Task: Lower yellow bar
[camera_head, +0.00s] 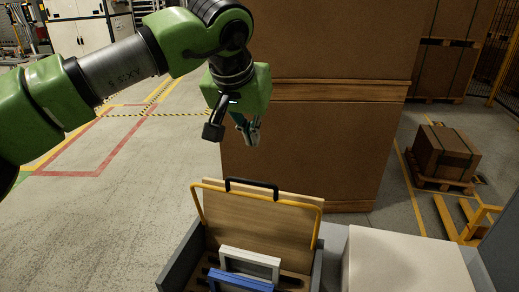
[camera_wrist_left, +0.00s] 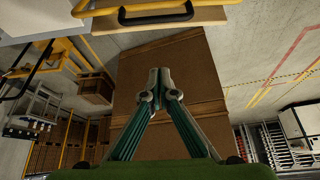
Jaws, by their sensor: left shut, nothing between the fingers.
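The yellow bar (camera_head: 258,193) is a bent frame standing raised over a wooden panel (camera_head: 260,225) in a grey box. A black handle (camera_head: 251,185) sits at the middle of its top. In the left wrist view the yellow bar (camera_wrist_left: 110,12) and black handle (camera_wrist_left: 155,16) show upside down at the top edge. My left gripper (camera_head: 248,130) hangs above and behind the bar, apart from it. Its fingertips (camera_wrist_left: 159,77) are together and hold nothing. My right gripper is not in view.
The grey box (camera_head: 317,265) holds a white frame (camera_head: 250,262) and a blue frame (camera_head: 240,283). A white block (camera_head: 405,262) stands to its right. Tall cardboard boxes (camera_head: 310,150) stand close behind. Open floor (camera_head: 110,220) lies to the left.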

